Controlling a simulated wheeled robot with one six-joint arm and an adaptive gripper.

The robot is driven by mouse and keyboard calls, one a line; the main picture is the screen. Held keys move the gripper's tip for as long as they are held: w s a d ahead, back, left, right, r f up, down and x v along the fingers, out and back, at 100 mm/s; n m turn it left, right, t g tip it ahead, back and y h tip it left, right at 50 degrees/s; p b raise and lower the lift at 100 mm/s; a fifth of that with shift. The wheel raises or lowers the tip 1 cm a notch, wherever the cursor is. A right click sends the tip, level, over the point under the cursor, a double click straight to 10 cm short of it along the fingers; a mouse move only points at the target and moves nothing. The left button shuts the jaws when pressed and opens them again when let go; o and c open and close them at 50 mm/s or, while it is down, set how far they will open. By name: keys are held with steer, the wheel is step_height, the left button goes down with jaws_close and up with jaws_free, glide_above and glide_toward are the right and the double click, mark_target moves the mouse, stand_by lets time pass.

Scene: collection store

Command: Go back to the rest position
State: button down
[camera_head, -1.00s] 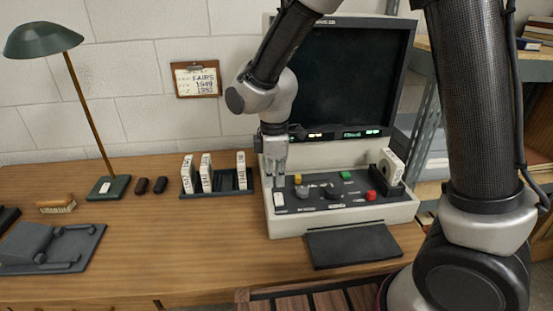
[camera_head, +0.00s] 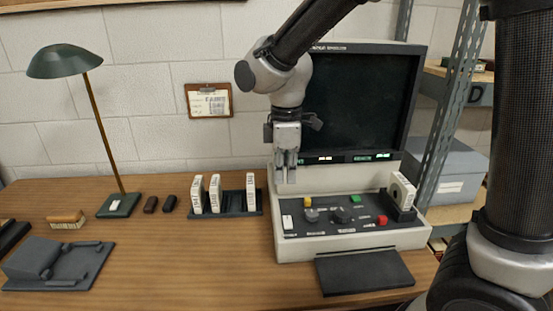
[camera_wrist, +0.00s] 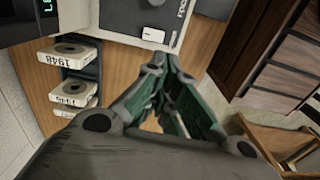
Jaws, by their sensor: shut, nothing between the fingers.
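My gripper (camera_head: 286,178) is shut and empty. In the head view it hangs fingers down above the left part of the grey microfilm reader's control panel (camera_head: 340,240), in front of the dark screen (camera_head: 352,105), apart from the panel. The panel carries a white rocker switch (camera_head: 287,222), a yellow button (camera_head: 308,202), dark knobs, a green button (camera_head: 355,198) and a red button (camera_head: 382,220). In the wrist view the closed fingers (camera_wrist: 160,75) point toward the panel's edge, with the white switch (camera_wrist: 153,35) just beyond them.
A rack (camera_head: 232,205) with white labelled boxes stands left of the reader. A green lamp (camera_head: 118,204), a brush (camera_head: 66,219), two dark small items and a grey device (camera_head: 57,265) lie further left. Shelving (camera_head: 450,165) stands at right. The front desk middle is clear.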

steer(key=s+d+r+m+t, duration=0.1)
steer(key=s+d+r+m, duration=0.2)
steer(key=s+d+m, duration=0.5)
steer(key=s+d+r+m+t, duration=0.2)
steer(key=d+r+m, duration=0.2)
steer(key=d, duration=0.7)
steer(key=s+d+r+m+t, duration=0.1)
steer(key=s+d+r+m, duration=0.2)
steer(key=s+d+m, duration=0.5)
steer(key=n+g, duration=0.2)
steer(key=n, duration=1.8)
glide_above(282, 221)
steer(key=s, duration=0.3)
step_height(282, 221, down, 10)
steer(key=f, duration=0.4)
steer(key=w+f, duration=0.1)
steer(key=f, duration=0.4)
steer(key=w+f, duration=0.1)
steer(key=f, duration=0.3)
steer(key=shift+w+f, duration=0.1)
steer(key=shift+f, duration=0.25)
